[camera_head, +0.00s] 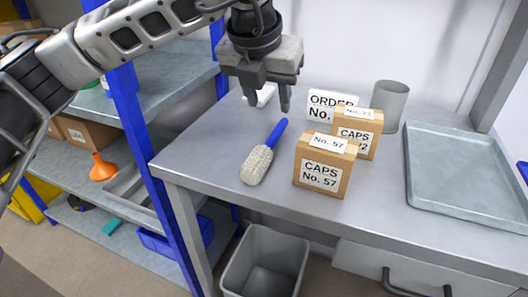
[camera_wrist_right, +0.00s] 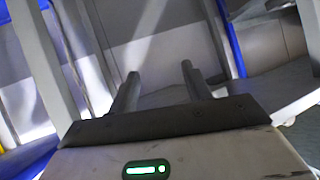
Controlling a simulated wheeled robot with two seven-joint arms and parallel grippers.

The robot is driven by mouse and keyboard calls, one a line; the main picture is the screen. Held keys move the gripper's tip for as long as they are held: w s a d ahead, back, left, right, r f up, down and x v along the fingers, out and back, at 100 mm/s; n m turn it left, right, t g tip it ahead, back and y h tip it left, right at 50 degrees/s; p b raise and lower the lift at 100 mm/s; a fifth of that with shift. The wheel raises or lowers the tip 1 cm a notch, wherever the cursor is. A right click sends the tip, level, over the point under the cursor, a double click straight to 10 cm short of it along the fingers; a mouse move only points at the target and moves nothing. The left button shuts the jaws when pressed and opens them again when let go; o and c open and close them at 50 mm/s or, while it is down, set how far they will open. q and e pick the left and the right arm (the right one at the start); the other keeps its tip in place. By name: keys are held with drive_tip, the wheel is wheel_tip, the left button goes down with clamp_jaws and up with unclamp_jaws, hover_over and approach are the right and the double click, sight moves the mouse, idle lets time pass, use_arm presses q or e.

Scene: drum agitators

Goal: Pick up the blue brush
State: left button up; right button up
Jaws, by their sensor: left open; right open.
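The blue brush (camera_head: 260,158) lies on the grey table, with a blue handle pointing to the back right and pale bristles toward the front left. My left gripper (camera_head: 268,103) is open and empty above the table, behind and above the brush's handle, with its fingers pointing down. It does not touch the brush. My right gripper (camera_wrist_right: 157,82) shows in the right wrist view, open with nothing between its two fingers. The brush is not visible in the right wrist view.
Two cardboard boxes, a front one (camera_head: 325,165) and one behind (camera_head: 358,132), stand right of the brush. An order sign (camera_head: 325,104), a grey cup (camera_head: 390,103) and a grey tray (camera_head: 465,165) are farther back and right. A bin (camera_head: 264,262) stands below the table's front edge.

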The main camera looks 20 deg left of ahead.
use_arm(q)
hover_over(274, 134)
drive_tip(key=s, duration=0.3)
drive_tip(key=f, duration=0.5)
drive_tip(key=shift+w+d+f, duration=0.2)
drive_tip(key=shift+f, duration=0.15)
drive_tip(key=shift+a+p+x, duration=0.2)
drive_tip(key=shift+p+x, duration=0.3)
drive_tip(key=shift+x, duration=2.1)
drive_tip(key=shift+w+r, duration=0.1)
clamp_jaws()
